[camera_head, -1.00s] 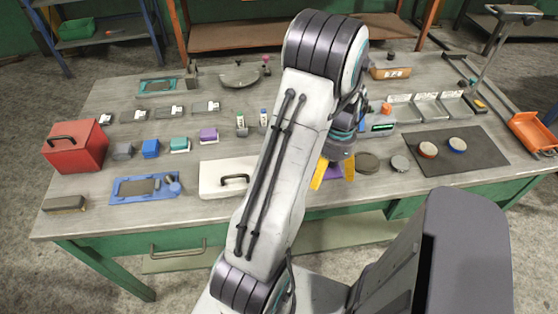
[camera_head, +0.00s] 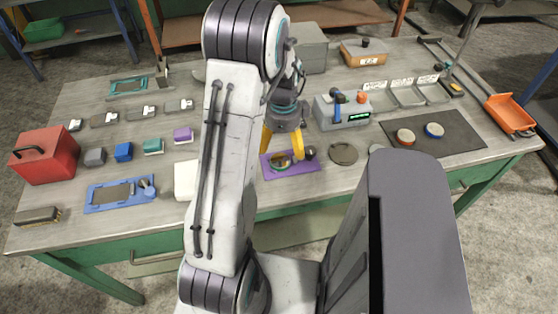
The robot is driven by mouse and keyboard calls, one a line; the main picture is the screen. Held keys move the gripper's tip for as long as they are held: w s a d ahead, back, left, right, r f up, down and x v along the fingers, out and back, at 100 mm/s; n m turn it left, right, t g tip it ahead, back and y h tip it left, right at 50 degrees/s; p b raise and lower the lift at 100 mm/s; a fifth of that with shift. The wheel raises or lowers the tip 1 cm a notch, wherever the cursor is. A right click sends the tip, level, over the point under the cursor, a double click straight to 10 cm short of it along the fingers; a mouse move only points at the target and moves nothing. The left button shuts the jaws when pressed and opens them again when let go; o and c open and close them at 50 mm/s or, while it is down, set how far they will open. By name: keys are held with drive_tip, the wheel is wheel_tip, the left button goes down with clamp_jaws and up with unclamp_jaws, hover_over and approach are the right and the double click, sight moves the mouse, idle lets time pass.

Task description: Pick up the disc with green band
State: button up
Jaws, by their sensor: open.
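A disc with a green band (camera_head: 278,166) sits on a purple tray (camera_head: 308,167) near the table's front edge, in the middle of the view. My gripper (camera_head: 283,151) points down over the tray with its yellow fingers spread. The disc shows between and just below the fingers and is partly covered by them. I cannot tell whether the fingertips touch the disc or the tray. A dark round knob (camera_head: 309,152) stands at the tray's right side, close to the right finger.
A grey device with a display (camera_head: 342,113) stands behind right. A round dark plate (camera_head: 343,153) lies right of the tray. A red-banded disc (camera_head: 405,137) and a blue-banded disc (camera_head: 434,130) lie on a dark mat (camera_head: 465,140). My arm hides part of a white case (camera_head: 185,178).

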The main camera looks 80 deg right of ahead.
sight(281, 160)
drive_tip(key=shift+m, duration=0.8)
drive_tip(key=shift+f+m, duration=0.25)
drive_tip(key=shift+m, duration=0.05)
drive_tip(key=shift+w+d+f+p, duration=0.1)
drive_tip(key=shift+f+p, duration=0.3)
drive_tip(key=shift+f, duration=1.35)
drive_tip(key=shift+w+f+p, duration=0.1)
drive_tip(key=shift+f+p, duration=0.3)
drive_tip(key=shift+f, duration=1.3)
drive_tip(key=c, duration=1.4)
